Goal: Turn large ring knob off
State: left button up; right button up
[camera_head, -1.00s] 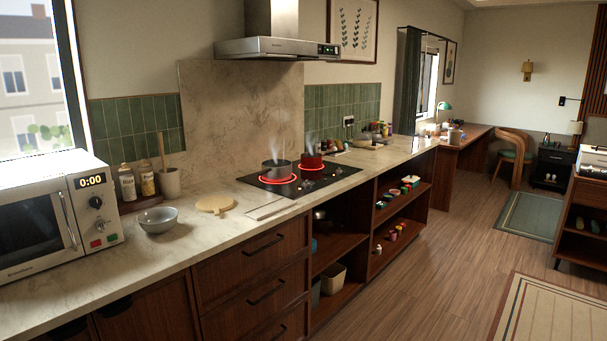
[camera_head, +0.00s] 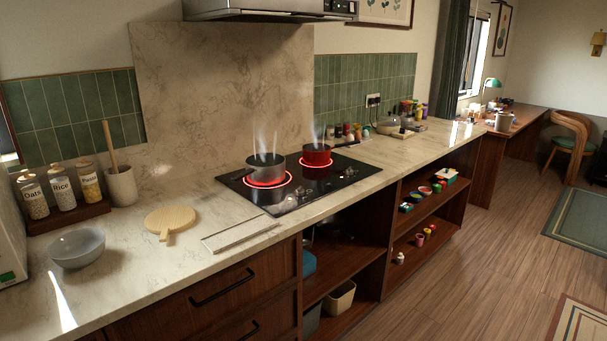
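The black glass cooktop (camera_head: 331,185) is set in the marble counter. Two of its rings glow red: a larger near-left ring (camera_head: 267,181) under a grey steaming pot, and a ring at the back right under a red steaming pot (camera_head: 317,154). The grey pot (camera_head: 264,167) stands on the near-left ring, with thin upright shapes above it that I cannot make out. Small knobs (camera_head: 290,203) sit along the cooktop's front right part. They are too small to tell their setting or which ring each serves. Neither gripper is in view.
A round wooden board (camera_head: 170,219), a flat light panel (camera_head: 240,231) and a grey bowl (camera_head: 77,247) lie on the counter left of the cooktop. Jars and a utensil pot (camera_head: 121,186) stand behind. The range hood (camera_head: 270,10) hangs above. Floor (camera_head: 440,270) before the open shelves is clear.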

aim_at(298, 192)
jog(key=i+l+u, duration=0.15)
jog(key=i+l, duration=0.8)
